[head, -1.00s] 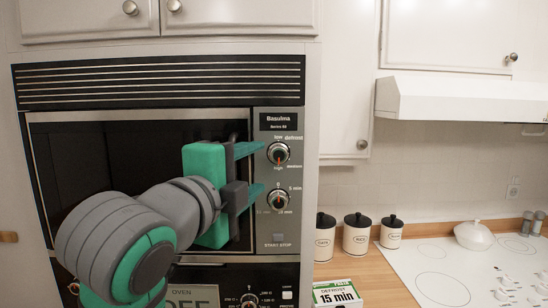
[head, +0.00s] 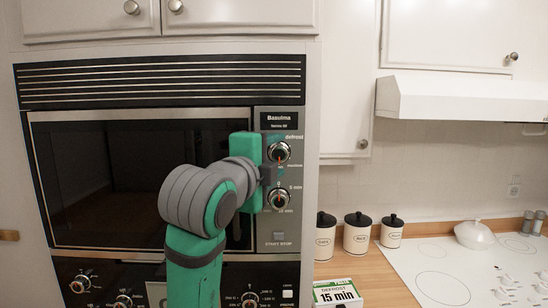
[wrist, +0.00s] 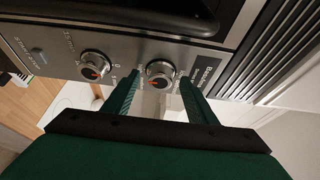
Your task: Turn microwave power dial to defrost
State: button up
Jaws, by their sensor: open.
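The microwave (head: 130,170) is built into the wall, with a silver control panel at its right. Its upper dial (head: 279,152) has the word "defrost" at its upper right; its exact setting is too small to tell. My gripper (head: 267,168) is close to the panel, with its green hand left of the dials and its fingers mostly hidden in the head view. In the wrist view, my open gripper (wrist: 160,82) has one finger on each side of the upper dial (wrist: 160,73). I cannot tell whether they touch it.
A second dial (head: 278,198) sits just below, also visible in the wrist view (wrist: 95,66). The start/stop button (head: 278,237) is lower. An oven panel (head: 250,285) lies beneath.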

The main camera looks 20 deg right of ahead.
jog(key=c, duration=1)
jog(key=shift+c, duration=0.2)
